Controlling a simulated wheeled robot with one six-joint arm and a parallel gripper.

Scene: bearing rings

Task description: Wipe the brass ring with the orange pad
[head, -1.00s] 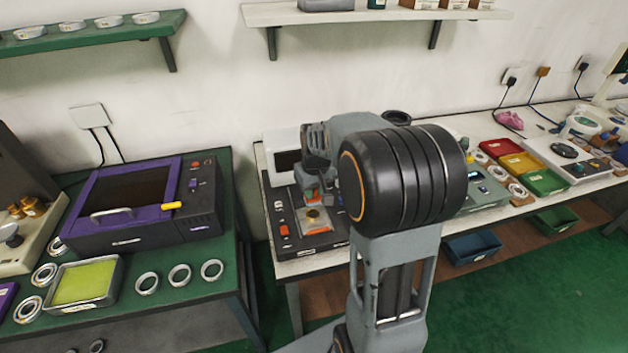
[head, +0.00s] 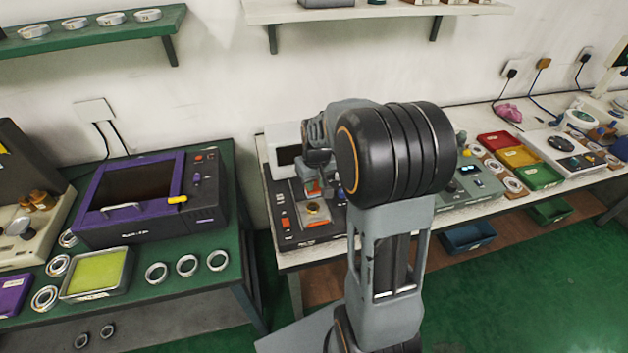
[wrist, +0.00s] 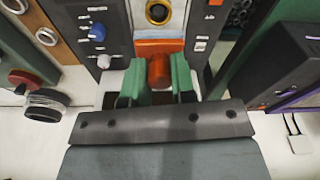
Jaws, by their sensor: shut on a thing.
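The brass ring (wrist: 158,11) lies on a pale plate of a dark panel at the top of the wrist view. It also shows small in the head view (head: 312,208). The orange pad (wrist: 160,47) is just below the ring in the wrist view, with a darker orange grip part behind it. My gripper (wrist: 158,76) has green fingers shut on that grip part. Pad and ring look close, with a small gap in the wrist view. I cannot tell the pad's height above the panel. In the head view my arm partly hides the gripper.
The dark panel carries a blue knob (wrist: 97,32) and orange buttons. A purple-framed machine (head: 140,200) stands on the green bench at left, with a lime tray (head: 97,292) and loose rings. Coloured bins (head: 540,177) sit farther right. A dark box stands close at right in the wrist view.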

